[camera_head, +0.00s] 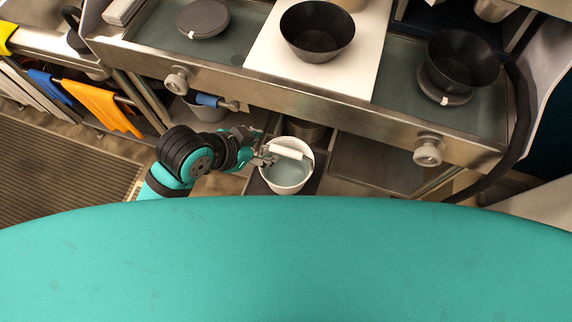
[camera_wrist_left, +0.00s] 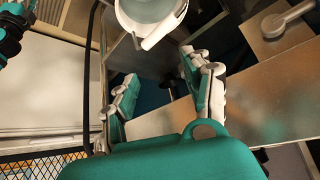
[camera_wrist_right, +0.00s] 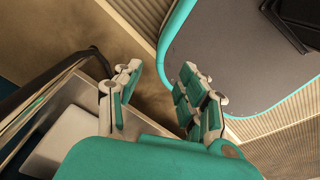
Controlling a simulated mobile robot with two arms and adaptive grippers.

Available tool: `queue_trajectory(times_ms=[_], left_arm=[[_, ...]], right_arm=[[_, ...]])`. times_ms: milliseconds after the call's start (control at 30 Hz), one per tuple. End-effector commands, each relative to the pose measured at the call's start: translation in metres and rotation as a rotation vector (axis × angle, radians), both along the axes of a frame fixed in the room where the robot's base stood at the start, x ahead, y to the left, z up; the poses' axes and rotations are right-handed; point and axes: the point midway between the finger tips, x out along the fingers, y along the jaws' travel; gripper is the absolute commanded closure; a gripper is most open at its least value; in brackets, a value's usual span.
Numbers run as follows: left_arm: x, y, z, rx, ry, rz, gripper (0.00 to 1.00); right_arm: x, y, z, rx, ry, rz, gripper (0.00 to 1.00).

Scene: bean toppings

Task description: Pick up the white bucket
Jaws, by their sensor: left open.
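The white bucket (camera_head: 306,176) stands upright on a low shelf under the counter in the head view. A white grip lies across its top, and its inside looks pale green. My left gripper (camera_head: 266,155) is at the bucket's left rim, close to the grip. In the left wrist view the bucket (camera_wrist_left: 127,18) is at the top, with its white grip at its lower right. There my left gripper (camera_wrist_left: 158,68) is open, with nothing between its fingers. My right gripper (camera_wrist_right: 160,68) is open and empty in its wrist view, away from the bucket.
A metal counter (camera_head: 330,103) with knobs runs above the bucket. On it are a black bowl (camera_head: 317,45) on a white board and another black bowl (camera_head: 463,62) at right.

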Motion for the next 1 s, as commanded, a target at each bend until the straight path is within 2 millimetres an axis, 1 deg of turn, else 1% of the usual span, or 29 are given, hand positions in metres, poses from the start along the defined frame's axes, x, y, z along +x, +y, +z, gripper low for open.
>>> queue_trajectory(times_ms=[33,100,200,300,367,400,467,533,700,800,900,1000], left_arm=[[0.005,-0.011,0.006,0.003,-0.032,-0.074,0.51],[0.008,-0.027,0.014,0.004,-0.071,-0.181,0.51],[0.010,-0.047,0.021,0.019,-0.121,-0.348,0.51],[0.012,-0.060,0.023,0.057,-0.166,-0.539,0.51],[0.013,-0.062,0.022,0.093,-0.184,-0.657,0.51],[0.015,-0.059,0.020,0.121,-0.188,-0.730,0.51],[0.019,-0.049,0.016,0.162,-0.187,-0.818,0.51],[0.026,-0.034,0.012,0.203,-0.176,-0.892,0.51],[0.042,0.002,0.009,0.266,-0.137,-0.971,0.51],[0.048,0.014,0.009,0.281,-0.124,-0.983,0.51],[0.050,0.017,0.006,0.285,-0.117,-0.990,0.51],[0.050,0.012,-0.007,0.284,-0.114,-0.991,0.51]], right_arm=[[0.000,-0.003,0.000,-0.003,0.000,0.001,0.60],[0.000,-0.006,0.000,-0.007,0.000,0.000,0.60],[0.000,-0.012,0.000,-0.014,0.001,-0.001,0.60],[-0.001,-0.016,0.000,-0.019,0.002,-0.004,0.60],[-0.001,-0.017,0.000,-0.020,0.003,-0.004,0.60],[-0.001,-0.017,0.000,-0.021,0.003,-0.004,0.60],[-0.001,-0.017,0.000,-0.021,0.004,-0.004,0.60],[-0.001,-0.017,0.000,-0.020,0.004,-0.004,0.60],[-0.001,-0.016,0.001,-0.020,0.004,-0.004,0.60],[-0.002,-0.015,0.001,-0.019,0.004,-0.004,0.60],[-0.002,-0.013,0.002,-0.016,0.005,-0.003,0.60],[-0.002,-0.010,0.004,-0.012,0.005,-0.003,0.60]])
